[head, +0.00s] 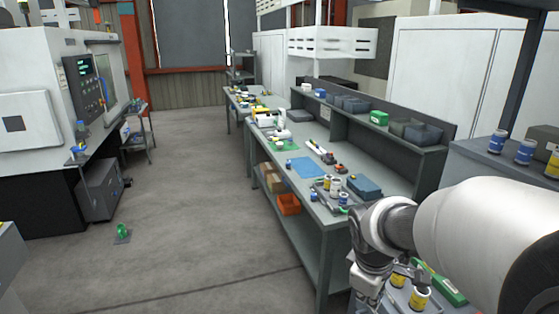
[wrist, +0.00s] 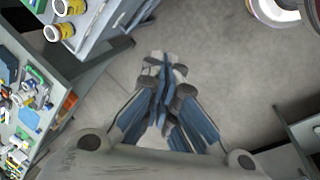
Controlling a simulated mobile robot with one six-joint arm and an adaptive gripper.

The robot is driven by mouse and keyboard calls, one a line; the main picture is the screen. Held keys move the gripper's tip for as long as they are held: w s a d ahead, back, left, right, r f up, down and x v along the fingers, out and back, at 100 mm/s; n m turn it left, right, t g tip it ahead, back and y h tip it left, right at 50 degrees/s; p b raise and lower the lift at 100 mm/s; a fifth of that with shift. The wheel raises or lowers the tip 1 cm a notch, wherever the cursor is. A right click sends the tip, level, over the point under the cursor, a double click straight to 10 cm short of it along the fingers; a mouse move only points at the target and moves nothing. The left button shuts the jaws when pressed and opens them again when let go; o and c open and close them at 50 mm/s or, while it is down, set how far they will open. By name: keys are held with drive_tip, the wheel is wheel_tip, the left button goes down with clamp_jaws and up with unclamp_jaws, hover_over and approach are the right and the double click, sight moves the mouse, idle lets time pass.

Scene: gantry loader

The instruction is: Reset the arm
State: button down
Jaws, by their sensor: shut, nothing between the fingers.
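My gripper (wrist: 165,80) is in the middle of the wrist view, with its fingertips together and nothing between them. Bare grey floor lies beyond the fingertips. In the head view my arm reaches in from the right edge, over the near end of the workbench. The gripper's fingers cannot be made out clearly there.
The long workbench (head: 322,208) holds a blue mat (head: 306,167), a blue box (head: 364,186), cans and tools. An orange bin (head: 288,203) is on its lower shelf. Yellow-labelled cans (wrist: 60,31) stand near my gripper. A machine (head: 50,75) stands left; the aisle floor (head: 185,185) is mostly clear, with a small green object (head: 122,231).

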drive_tip(key=s+a+r+m, duration=0.1)
drive_tip(key=s+r+m, duration=0.1)
drive_tip(key=s, duration=0.4)
drive_tip(key=s+a+r+m+t+y, duration=0.1)
drive_tip(key=s+a+r+m, duration=0.1)
drive_tip(key=s+m, duration=0.2)
drive_tip(key=s+a+r+m+y, duration=0.1)
drive_tip(key=s+r+m, duration=0.2)
drive_tip(key=s, duration=0.7)
drive_tip(key=shift+a+m+t, duration=0.3)
drive_tip(key=shift+a+t, duration=0.1)
